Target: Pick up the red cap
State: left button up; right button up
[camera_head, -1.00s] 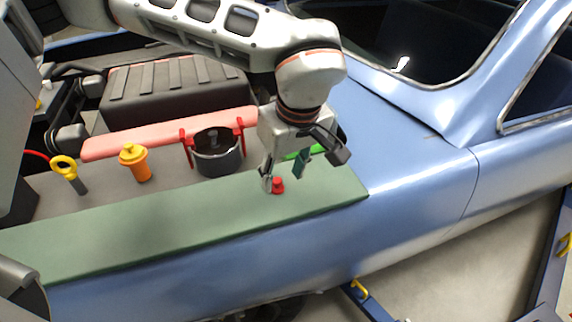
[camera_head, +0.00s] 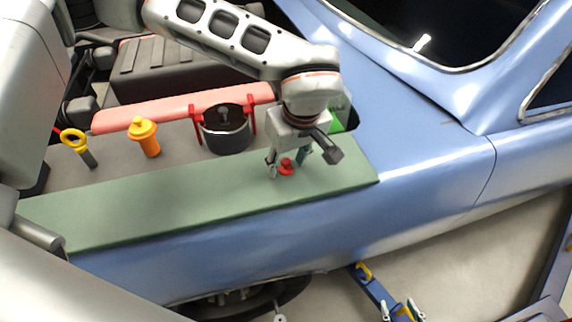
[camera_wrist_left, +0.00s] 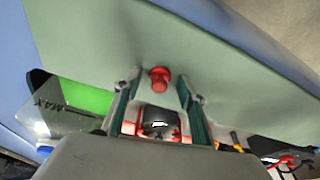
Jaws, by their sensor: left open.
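The red cap (camera_head: 286,169) is a small, knobbed piece on the green mat (camera_head: 180,208) over the car's fender. My left gripper (camera_head: 288,164) is over the cap, fingers pointing down, with one finger on each side of it. In the left wrist view, the red cap (camera_wrist_left: 160,76) shows between the tips of the open fingers (camera_wrist_left: 158,82), with a gap on both sides. The fingers hold nothing. My right gripper is not in view.
A dark pot with red brackets (camera_head: 226,130), an orange bottle-like piece (camera_head: 147,138) and a yellow-ringed dipstick (camera_head: 78,146) stand behind the mat. A green object (camera_head: 338,120) is behind the gripper. The mat's left part is clear. The blue car body (camera_head: 430,165) lies right.

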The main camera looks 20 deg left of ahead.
pick_arm(q)
jog(key=shift+c, duration=0.3)
jog(key=c, duration=0.8)
